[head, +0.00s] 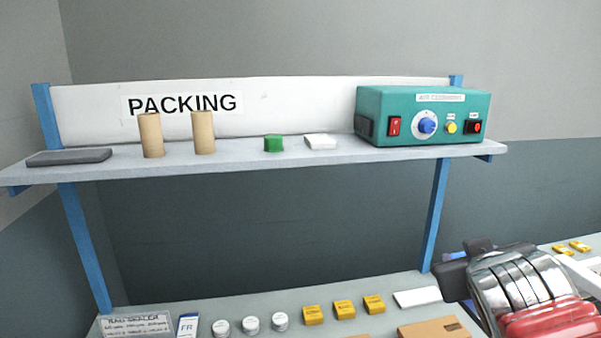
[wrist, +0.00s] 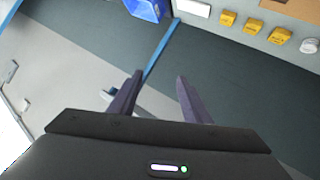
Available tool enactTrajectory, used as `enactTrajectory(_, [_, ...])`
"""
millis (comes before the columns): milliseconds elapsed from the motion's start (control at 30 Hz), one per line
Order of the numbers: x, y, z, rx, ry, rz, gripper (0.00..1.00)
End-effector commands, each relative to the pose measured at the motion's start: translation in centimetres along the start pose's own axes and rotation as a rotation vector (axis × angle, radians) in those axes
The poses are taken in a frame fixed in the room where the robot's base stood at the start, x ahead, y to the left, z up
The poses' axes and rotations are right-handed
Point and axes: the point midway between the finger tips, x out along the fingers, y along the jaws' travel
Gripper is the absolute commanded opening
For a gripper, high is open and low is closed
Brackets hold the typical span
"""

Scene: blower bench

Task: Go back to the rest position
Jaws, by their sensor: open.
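My gripper (wrist: 155,95) is open in the wrist view, its two dark fingers apart with nothing between them. The teal blower box (head: 424,116) stands on the right of the shelf, with a red switch (head: 394,127), a blue dial (head: 427,125), a yellow button (head: 451,128) and a red button on black (head: 474,127).
The shelf (head: 230,162) holds two cardboard tubes (head: 203,132), a green cylinder (head: 273,143), a white block (head: 320,141) and a grey slab (head: 69,157). Below, the bench (head: 290,330) carries yellow boxes (head: 344,309) and white round jars (head: 251,323). A blue bin (wrist: 147,8) is in the wrist view.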

Motion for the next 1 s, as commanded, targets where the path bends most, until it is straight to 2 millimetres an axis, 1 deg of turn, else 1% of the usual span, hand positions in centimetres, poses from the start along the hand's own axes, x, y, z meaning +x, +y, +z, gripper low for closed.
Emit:
enactTrajectory(33, [-0.6,-1.6,1.6,0.024,-0.048,-0.035,0.44])
enactTrajectory(100, [-1.4,-3.8,4.2,0.059,-0.128,-0.087,0.44])
enactTrajectory(167, [-2.3,-5.8,6.3,0.085,-0.197,-0.136,0.44])
enactTrajectory(200, [-3.0,-7.2,7.8,0.102,-0.245,-0.171,0.44])
enactTrajectory(267, [-4.2,-9.3,9.9,0.121,-0.315,-0.225,0.44])
enactTrajectory(300, [-5.0,-10.6,11.3,0.131,-0.360,-0.262,0.44])
enactTrajectory(400, [-7.1,-13.3,14.0,0.148,-0.456,-0.340,0.44])
enactTrajectory(433, [-7.6,-13.9,14.6,0.151,-0.477,-0.358,0.44])
enactTrajectory(500, [-8.6,-15.0,15.6,0.156,-0.515,-0.392,0.44])
enactTrajectory(600, [-9.2,-15.6,16.3,0.159,-0.542,-0.413,0.44])
enactTrajectory(1000, [-9.2,-15.6,16.3,0.159,-0.543,-0.413,0.44])
